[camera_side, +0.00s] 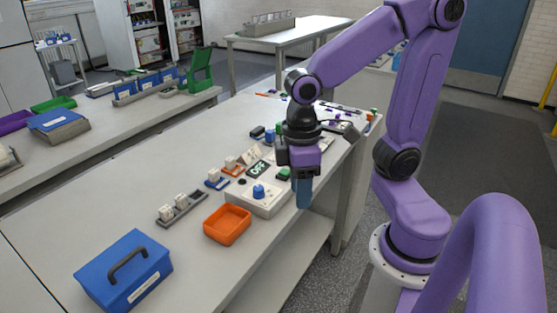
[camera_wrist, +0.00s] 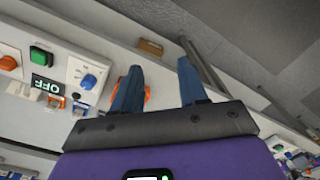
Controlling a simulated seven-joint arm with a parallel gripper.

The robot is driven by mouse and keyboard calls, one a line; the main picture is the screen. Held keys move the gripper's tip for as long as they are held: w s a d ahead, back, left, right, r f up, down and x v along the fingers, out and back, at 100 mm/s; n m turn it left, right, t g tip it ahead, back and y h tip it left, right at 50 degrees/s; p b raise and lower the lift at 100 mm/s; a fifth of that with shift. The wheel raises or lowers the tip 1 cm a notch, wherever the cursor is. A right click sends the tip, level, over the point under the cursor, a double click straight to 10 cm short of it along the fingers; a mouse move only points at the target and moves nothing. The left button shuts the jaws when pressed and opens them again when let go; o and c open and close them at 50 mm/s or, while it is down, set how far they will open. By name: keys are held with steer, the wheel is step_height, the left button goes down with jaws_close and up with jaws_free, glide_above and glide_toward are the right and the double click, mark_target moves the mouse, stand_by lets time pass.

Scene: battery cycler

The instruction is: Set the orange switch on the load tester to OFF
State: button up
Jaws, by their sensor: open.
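A white box with a blue knob (camera_side: 258,192), probably the load tester, sits near the table's front edge in the side view. The knob (camera_wrist: 89,81) also shows at the left of the wrist view. I cannot clearly make out an orange switch on the box. A black plate (camera_wrist: 46,86) beside it bears light characters that look like OFF, seen turned over. My gripper (camera_side: 303,204) points down just right of the box, near the table's front edge. In the wrist view its two blue fingers (camera_wrist: 159,68) are apart, with nothing held between them.
An orange tray (camera_side: 227,225) stands left of the box; a blue case (camera_side: 124,270) with a dark handle lies further left. Small blocks and a grey rack (camera_side: 180,209) stand behind the tray. The table's left part (camera_side: 60,235) is mostly bare.

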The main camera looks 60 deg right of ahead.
steer(key=w+d+r+m+g+y, duration=0.1)
steer(key=w+d+r+m, duration=0.1)
steer(key=w+d+m, duration=0.65)
steer(key=w+d+r+m+y, duration=0.1)
steer(key=w+d+m, duration=0.4)
steer(key=w, duration=0.6)
steer(key=w+d+m+t+y, duration=0.1)
steer(key=w+d+m+y, duration=0.15)
steer(key=d+m, duration=1.5)
steer(key=f+n, duration=0.2)
steer(key=f, duration=0.3)
steer(key=f+n, duration=0.2)
steer(key=f, duration=0.3)
steer(key=a+f+n, duration=0.1)
steer(key=f+n, duration=0.1)
steer(key=f, duration=0.4)
steer(key=shift+s, duration=0.25)
jaws_close()
